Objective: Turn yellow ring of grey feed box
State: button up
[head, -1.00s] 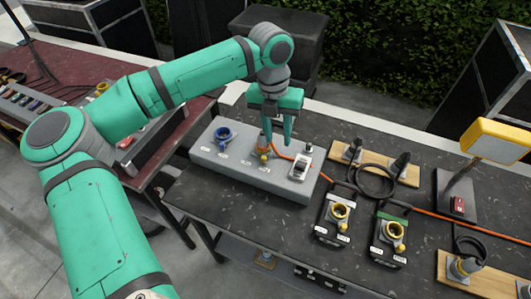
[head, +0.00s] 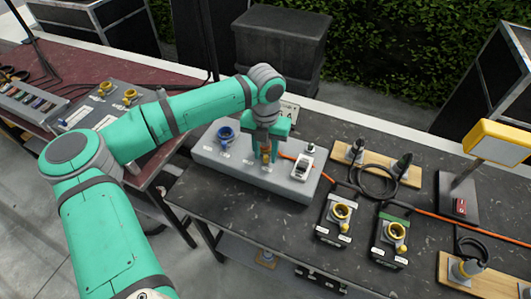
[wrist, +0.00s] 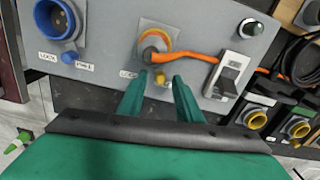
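The grey feed box (head: 232,172) stands on the black table, with a blue socket, an orange plug and a white switch on top. In the wrist view the yellow ring (wrist: 155,40) surrounds the orange plug (wrist: 152,55), whose cable runs right. A small yellow knob (wrist: 161,79) sits below the ring, between my fingertips. My gripper (wrist: 160,80) is open, its two green fingers apart on either side of the knob. In the head view my gripper (head: 262,157) is low over the box at the ring, which it largely hides. I cannot tell whether the fingers touch anything.
The blue socket (head: 225,134) is left of my gripper, and the white switch (head: 303,168) is close on the right. Two black boxes with yellow sockets (head: 340,212) stand farther right. The orange cable (head: 440,217) crosses the table. A yellow lamp (head: 497,141) stands at the right.

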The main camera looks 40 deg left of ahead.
jog(key=shift+f, duration=0.2)
grip_shut()
jog(key=shift+w, duration=0.1)
jog(key=shift+a+m, duration=0.1)
jog(key=shift+m, duration=0.3)
jog(key=a+m, duration=0.1)
jog(key=m, duration=0.1)
jog(key=s+a+m, duration=0.1)
jog(key=m, duration=0.1)
jog(key=shift+a+r+m, duration=0.1)
jog(key=shift+a+m, duration=0.25)
jog(key=shift+m, duration=0.5)
jog(key=shift+a+f+m, duration=0.1)
jog(key=shift+a+m, duration=0.2)
jog(key=shift+m, duration=0.6)
jog(key=shift+a+r+m, duration=0.1)
jog(key=shift+a+m, duration=0.25)
jog(key=shift+m, duration=0.5)
jog(key=shift+a, duration=0.1)
